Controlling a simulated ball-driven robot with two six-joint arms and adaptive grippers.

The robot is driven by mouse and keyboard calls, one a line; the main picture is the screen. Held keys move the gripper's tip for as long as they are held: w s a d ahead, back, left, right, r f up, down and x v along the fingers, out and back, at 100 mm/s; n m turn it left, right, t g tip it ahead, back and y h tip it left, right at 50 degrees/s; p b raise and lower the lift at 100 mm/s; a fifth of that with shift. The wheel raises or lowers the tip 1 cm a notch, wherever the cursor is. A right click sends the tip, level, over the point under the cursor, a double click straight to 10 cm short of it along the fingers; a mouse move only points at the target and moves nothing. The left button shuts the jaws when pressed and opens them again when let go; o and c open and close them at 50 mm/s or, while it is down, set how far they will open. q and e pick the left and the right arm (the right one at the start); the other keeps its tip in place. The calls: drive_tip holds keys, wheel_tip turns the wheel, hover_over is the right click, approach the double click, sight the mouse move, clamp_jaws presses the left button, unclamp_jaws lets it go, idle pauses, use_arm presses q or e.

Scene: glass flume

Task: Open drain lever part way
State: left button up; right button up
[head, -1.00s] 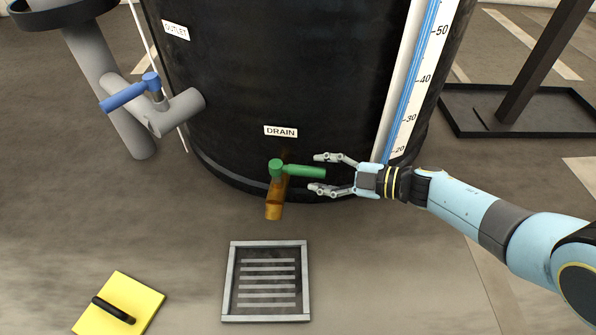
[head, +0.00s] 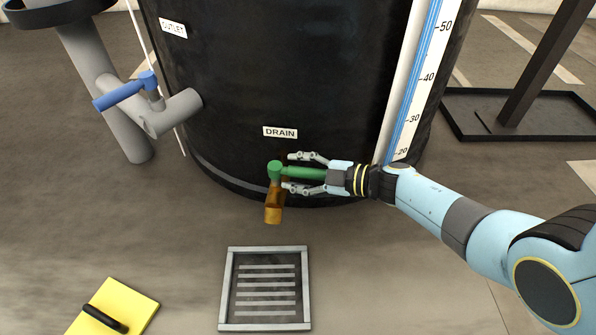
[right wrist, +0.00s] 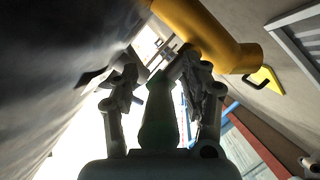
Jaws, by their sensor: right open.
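The green drain lever (head: 303,173) sits on the brass drain valve (head: 273,207) low on the black tank, under the DRAIN label (head: 280,132). The lever points right, across the line of the brass spout. My right gripper (head: 287,172) is open, with one finger on each side of the lever and its palm near the lever's free end. In the right wrist view the dark green lever (right wrist: 159,115) runs between the two fingers (right wrist: 162,85), and the brass valve (right wrist: 205,35) is beyond. I cannot tell whether a finger touches the lever. My left gripper is not in view.
A framed floor grate (head: 266,288) lies below the spout. A yellow pad with a black handle (head: 115,310) lies at the lower left. A blue lever (head: 122,93) on the grey outlet pipe is at the left. The tank wall (head: 330,90) is close behind my right gripper.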

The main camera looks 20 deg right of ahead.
drive_tip(key=c, duration=0.9)
clamp_jaws()
drive_tip(key=shift+w+r, duration=0.1)
